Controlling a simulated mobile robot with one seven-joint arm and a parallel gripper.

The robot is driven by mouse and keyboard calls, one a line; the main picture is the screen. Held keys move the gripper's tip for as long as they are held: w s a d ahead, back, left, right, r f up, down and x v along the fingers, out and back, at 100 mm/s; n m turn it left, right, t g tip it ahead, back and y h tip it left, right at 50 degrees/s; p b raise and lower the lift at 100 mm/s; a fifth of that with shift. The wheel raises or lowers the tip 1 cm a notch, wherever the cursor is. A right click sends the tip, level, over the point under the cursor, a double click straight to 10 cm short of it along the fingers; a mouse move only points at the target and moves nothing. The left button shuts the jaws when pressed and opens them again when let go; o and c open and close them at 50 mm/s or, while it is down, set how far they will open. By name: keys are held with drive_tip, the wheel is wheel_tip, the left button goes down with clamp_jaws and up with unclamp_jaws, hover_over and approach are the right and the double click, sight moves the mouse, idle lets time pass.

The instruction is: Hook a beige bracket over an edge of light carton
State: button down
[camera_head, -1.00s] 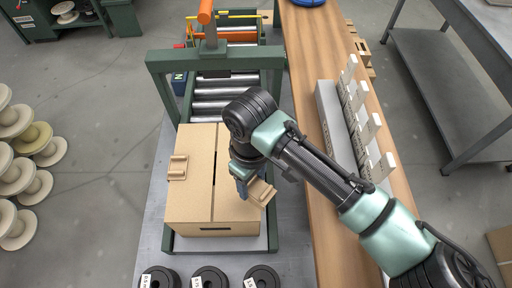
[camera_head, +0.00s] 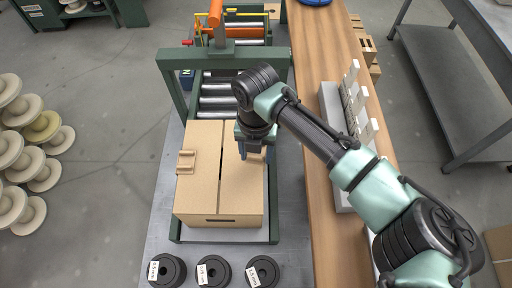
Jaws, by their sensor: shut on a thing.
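The light carton (camera_head: 205,190) sits on a grey plate in a green frame, with its top flaps closed and a dark slit between them. One beige bracket (camera_head: 186,162) is over its left edge. My gripper (camera_head: 256,154) points down at the carton's right edge, towards the far corner. It is shut on a second beige bracket, which the gripper and wrist hide almost wholly now. I cannot tell whether that bracket touches the carton.
A green gantry (camera_head: 222,57) with an orange handle stands over the roller conveyor (camera_head: 216,100) behind the carton. Black spools (camera_head: 213,271) stand in front. A rack of pale brackets (camera_head: 355,100) stands on the wooden bench (camera_head: 318,190), partly behind my arm.

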sight(255, 170)
drive_tip(key=shift+w+n, duration=0.2)
drive_tip(key=shift+n, duration=0.7)
drive_tip(key=shift+f+b, duration=2.3)
drive_tip(key=shift+f, duration=0.7)
drive_tip(key=shift+s+f, duration=0.25)
drive_tip(key=shift+f, duration=0.15)
drive_tip(key=shift+c, duration=0.6)
unclamp_jaws()
drive_tip(key=shift+s, duration=0.1)
drive_tip(key=shift+a+b, duration=0.1)
drive_tip(key=shift+b, duration=0.2)
drive_tip(key=shift+r, duration=0.4)
drive_tip(key=r+b, duration=0.1)
drive_tip(key=r, duration=0.7)
drive_tip(key=r+b, duration=0.1)
drive_tip(key=r, duration=0.4)
drive_tip(key=shift+d+r+b, duration=0.1)
drive_tip(key=shift+d+b, duration=0.25)
